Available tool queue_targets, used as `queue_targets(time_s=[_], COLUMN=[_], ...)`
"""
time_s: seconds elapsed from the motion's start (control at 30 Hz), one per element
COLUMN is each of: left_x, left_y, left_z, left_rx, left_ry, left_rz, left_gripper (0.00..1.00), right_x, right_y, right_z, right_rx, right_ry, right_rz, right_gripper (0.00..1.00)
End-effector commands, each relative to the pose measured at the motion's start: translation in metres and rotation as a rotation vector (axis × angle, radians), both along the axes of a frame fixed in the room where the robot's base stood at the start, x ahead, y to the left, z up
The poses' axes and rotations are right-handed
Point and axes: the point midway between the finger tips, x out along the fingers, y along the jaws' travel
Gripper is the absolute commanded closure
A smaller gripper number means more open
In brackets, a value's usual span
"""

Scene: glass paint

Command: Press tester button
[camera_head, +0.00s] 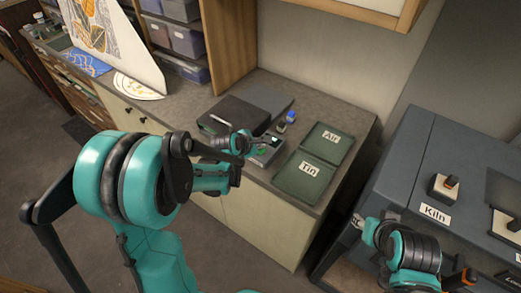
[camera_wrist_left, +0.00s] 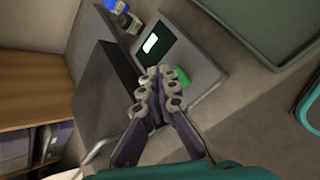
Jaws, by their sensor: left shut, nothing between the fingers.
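The tester (camera_head: 265,151) is a small grey device with a dark screen, on the counter near its front edge. It also shows in the left wrist view (camera_wrist_left: 205,69), where its screen is lit and its green button (camera_wrist_left: 183,76) is partly hidden by my fingertips. My left gripper (camera_wrist_left: 160,84) is shut and empty, its fingertips beside the green button; I cannot tell whether they touch it. In the head view my left gripper (camera_head: 243,142) reaches in from the left over the tester's left side.
Green trays marked Air (camera_head: 327,143) and Tin (camera_head: 303,176) lie right of the tester. A kiln (camera_head: 462,160) stands at the right, shelves with bins (camera_head: 187,40) at the back left.

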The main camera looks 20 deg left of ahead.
Motion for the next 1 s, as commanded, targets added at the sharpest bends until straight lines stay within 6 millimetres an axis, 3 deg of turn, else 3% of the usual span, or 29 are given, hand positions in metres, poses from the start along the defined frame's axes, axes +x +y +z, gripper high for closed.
queue_targets(time_s=[0.7, 1.0], left_x=[0.0, 0.0], left_y=[0.0, 0.0], left_z=[0.0, -0.009], left_rx=[0.0, 0.0], left_ry=[0.0, 0.0], left_rz=[0.0, 0.0], left_gripper=[1.0, 1.0], right_x=[0.0, 0.0], right_y=[0.0, 0.0], right_z=[0.0, -0.01], right_rx=[0.0, 0.0], right_ry=[0.0, 0.0], right_rz=[0.0, 0.0], right_gripper=[0.6, 0.6])
